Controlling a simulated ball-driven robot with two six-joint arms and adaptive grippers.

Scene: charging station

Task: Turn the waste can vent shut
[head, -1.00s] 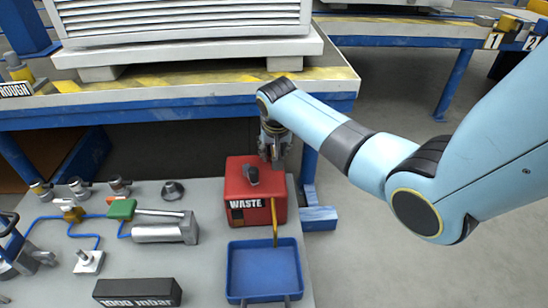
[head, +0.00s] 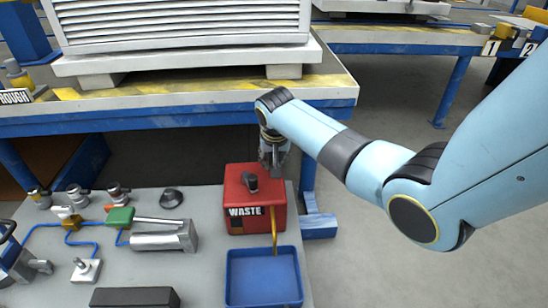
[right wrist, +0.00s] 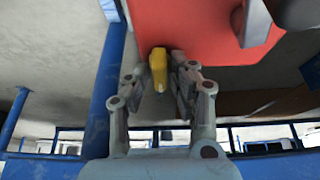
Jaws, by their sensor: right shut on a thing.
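The red waste can (head: 248,212), labelled WASTE, stands upright on the grey bench top, with a dark cap (head: 250,182) on top. My right gripper (head: 272,160) is at the can's far right side, its tips partly hidden behind the can in the head view. In the right wrist view, the can (right wrist: 200,25) fills the top and the cap (right wrist: 255,22) shows at upper right. There my right gripper (right wrist: 168,75) has its fingers closed around a yellow piece (right wrist: 158,66) at the can's edge, apparently the vent handle. My left gripper is not in view.
A blue tray (head: 262,278) sits in front of the can, with a yellow tube between them. Valves, blue lines and a grey cylinder (head: 165,238) lie left. A black block (head: 135,297) is at the front. A blue-framed table (head: 190,108) stands close behind the can.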

